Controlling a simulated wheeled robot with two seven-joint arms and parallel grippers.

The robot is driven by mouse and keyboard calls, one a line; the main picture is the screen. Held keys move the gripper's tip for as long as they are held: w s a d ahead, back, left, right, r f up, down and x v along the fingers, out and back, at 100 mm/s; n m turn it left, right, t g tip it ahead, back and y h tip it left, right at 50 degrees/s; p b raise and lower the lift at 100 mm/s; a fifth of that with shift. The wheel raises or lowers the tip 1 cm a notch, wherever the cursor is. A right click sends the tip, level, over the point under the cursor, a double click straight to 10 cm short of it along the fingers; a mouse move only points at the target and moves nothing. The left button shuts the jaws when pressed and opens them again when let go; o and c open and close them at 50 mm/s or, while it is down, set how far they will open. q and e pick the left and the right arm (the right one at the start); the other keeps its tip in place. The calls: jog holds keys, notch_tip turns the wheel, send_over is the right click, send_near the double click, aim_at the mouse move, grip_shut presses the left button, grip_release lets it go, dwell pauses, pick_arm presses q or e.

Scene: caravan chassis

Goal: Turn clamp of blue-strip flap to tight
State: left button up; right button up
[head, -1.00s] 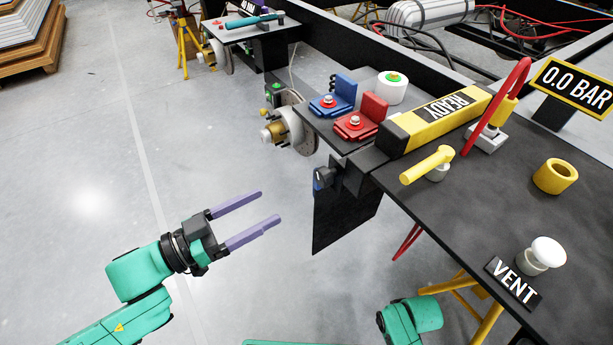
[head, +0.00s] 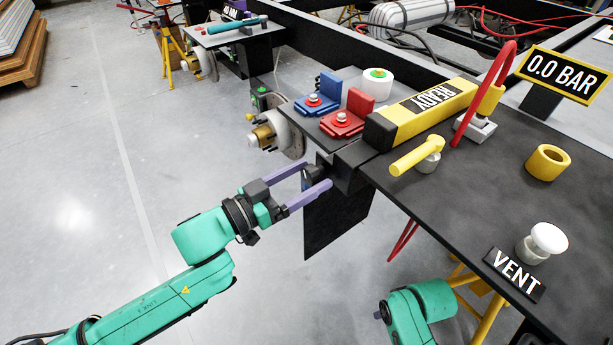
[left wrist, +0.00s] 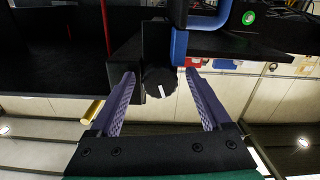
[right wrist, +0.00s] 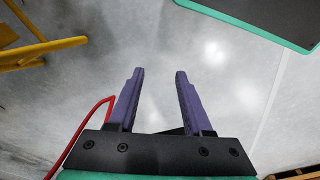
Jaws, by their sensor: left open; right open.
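The clamp is a dark round knob (left wrist: 160,83) with a white mark on its face, seen in the left wrist view. A blue strip (left wrist: 179,48) runs just above and right of it. In the head view the knob (head: 312,176) sits at the bench edge by a black hanging flap (head: 338,222), partly hidden by my fingers. My left gripper (head: 317,176) is open, one purple finger on each side of the knob. Gaps show beside the knob in the left wrist view; contact is not clear. My right gripper (right wrist: 160,73) is open and empty over the floor.
The black bench (head: 460,190) carries a yellow READY bar (head: 425,112), a yellow lever (head: 415,157), a yellow ring (head: 548,162) and a white VENT knob (head: 547,240). Blue (head: 318,103) and red (head: 343,122) clamps stand behind. Open floor lies left.

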pick_arm(q)
jog(key=shift+d, duration=0.1)
jog(key=shift+c, duration=0.3)
grip_shut()
